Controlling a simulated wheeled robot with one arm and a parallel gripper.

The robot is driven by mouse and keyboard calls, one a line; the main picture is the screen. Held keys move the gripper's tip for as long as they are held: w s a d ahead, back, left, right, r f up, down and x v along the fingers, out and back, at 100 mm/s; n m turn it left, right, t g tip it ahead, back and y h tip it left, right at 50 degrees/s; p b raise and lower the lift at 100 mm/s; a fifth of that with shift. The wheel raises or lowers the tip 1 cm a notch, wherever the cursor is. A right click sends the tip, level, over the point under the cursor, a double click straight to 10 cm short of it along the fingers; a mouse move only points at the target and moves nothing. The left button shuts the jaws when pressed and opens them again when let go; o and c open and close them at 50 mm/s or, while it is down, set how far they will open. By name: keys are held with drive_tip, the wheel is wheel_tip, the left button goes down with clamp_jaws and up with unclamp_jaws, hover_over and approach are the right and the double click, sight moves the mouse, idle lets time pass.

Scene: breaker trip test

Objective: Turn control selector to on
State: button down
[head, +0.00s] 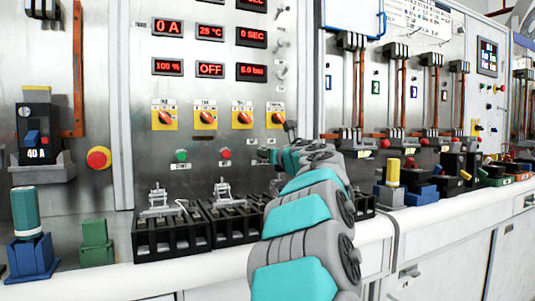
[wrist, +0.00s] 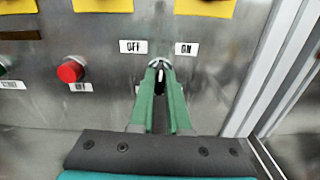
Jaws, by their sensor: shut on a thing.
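The control selector (wrist: 159,62) is a small round switch on the grey metal panel, between the OFF label (wrist: 133,46) on its left and the ON label (wrist: 186,48) on its right. My gripper (wrist: 160,80) has its two green fingers closed around the selector, which is mostly hidden between them. Which way its handle points is hard to tell. In the head view my gripper (head: 268,155) is at the panel, below the orange rotary knobs, and the selector is not clearly visible there.
A red push button (wrist: 70,71) sits left of the selector. Orange knobs on yellow plates (head: 242,118) are above. A vertical panel edge (wrist: 247,75) is close on the right.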

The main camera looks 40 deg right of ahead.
drive_tip(key=shift+f+m, duration=0.1)
drive_tip(key=shift+m, duration=4.1)
drive_tip(key=c, duration=0.9)
unclamp_jaws()
